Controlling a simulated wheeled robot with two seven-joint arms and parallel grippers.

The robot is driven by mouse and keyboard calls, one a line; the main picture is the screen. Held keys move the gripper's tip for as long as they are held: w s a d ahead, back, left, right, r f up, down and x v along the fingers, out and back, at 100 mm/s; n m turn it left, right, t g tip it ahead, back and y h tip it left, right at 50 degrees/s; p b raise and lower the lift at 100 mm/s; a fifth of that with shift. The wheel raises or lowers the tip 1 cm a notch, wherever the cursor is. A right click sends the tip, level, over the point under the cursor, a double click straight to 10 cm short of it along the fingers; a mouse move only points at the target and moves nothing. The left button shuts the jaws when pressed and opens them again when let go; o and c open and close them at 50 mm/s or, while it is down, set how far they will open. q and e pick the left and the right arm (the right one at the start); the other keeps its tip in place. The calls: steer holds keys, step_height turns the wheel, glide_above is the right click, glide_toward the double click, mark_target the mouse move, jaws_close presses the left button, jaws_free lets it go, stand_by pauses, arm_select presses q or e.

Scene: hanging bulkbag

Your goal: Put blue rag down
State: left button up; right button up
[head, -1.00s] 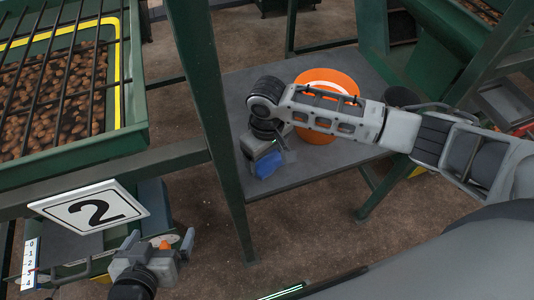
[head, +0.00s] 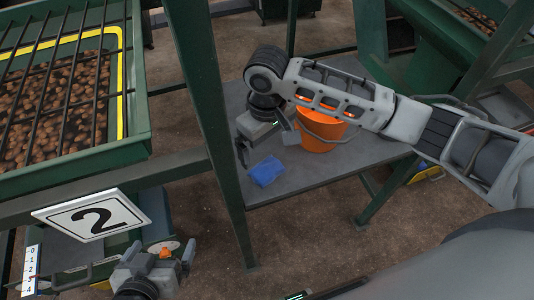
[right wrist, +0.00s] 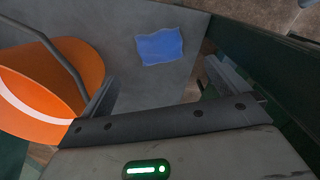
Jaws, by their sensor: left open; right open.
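The blue rag (head: 266,171) lies flat on the grey table (head: 310,178) near its left front edge. It also shows in the right wrist view (right wrist: 160,47), apart from both fingers. My right gripper (head: 267,149) is open and empty, just above and behind the rag; its spread fingers frame the lower part of the right wrist view (right wrist: 165,92). My left gripper (head: 158,252) is open at the lower left, below the number 2 sign, far from the rag.
An orange bucket (head: 322,130) with a handle stands on the table, right of the rag and partly behind my right arm. A green post (head: 213,110) rises left of the table. A barred bin of brown lumps (head: 60,100) is at the upper left.

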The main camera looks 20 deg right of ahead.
step_height(320, 180, up, 4)
steer(key=shift+f, duration=0.1)
stand_by(0.6)
